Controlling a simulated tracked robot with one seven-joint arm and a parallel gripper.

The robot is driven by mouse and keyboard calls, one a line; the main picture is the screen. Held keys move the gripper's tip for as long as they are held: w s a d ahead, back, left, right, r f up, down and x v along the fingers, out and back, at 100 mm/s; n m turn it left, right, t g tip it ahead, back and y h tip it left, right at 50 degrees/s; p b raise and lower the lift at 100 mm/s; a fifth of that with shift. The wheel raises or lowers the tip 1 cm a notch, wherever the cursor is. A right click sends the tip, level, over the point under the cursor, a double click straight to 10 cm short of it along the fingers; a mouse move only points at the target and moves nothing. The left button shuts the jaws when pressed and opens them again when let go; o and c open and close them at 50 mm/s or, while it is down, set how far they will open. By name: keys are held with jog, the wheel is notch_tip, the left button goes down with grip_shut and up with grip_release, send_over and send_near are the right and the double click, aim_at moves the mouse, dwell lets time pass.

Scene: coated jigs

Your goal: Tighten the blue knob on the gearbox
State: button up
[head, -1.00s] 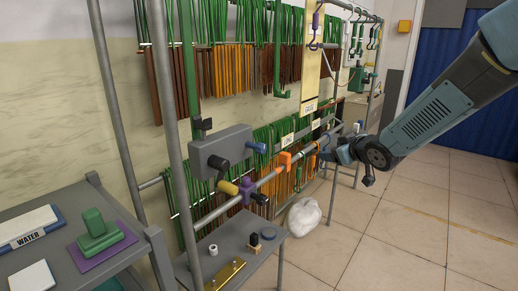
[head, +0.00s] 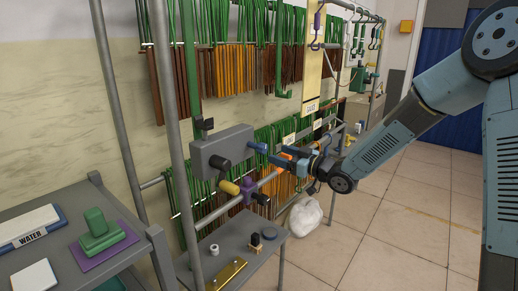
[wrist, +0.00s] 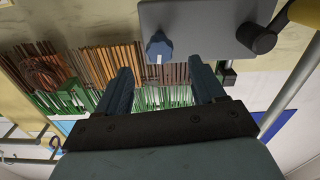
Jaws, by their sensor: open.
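The gearbox (head: 222,150) is a grey box on the rack's pipework, left of centre in the head view. It also shows at the top of the wrist view (wrist: 205,22). Its blue knob (head: 257,147) sticks out from its right side. In the wrist view the knob (wrist: 159,48) has a pale mark and lies a little beyond the fingertips, roughly midway between them. My gripper (head: 278,155) is open and empty, just right of the knob, its fingers (wrist: 163,78) spread to both sides. I see no contact with the knob.
A black handle (head: 219,164) is on the gearbox's front. An orange clamp (head: 285,157) and a purple clamp (head: 247,189) sit on the pipe below. Green and brown hanging strips fill the rack behind. A shelf (head: 232,236) holds small parts. The floor at right is clear.

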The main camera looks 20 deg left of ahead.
aim_at(265, 149)
jog(key=x, duration=1)
jog(key=shift+c, duration=0.5)
jog(key=c, duration=0.9)
jog(key=shift+d, duration=0.1)
jog(key=shift+c, duration=0.3)
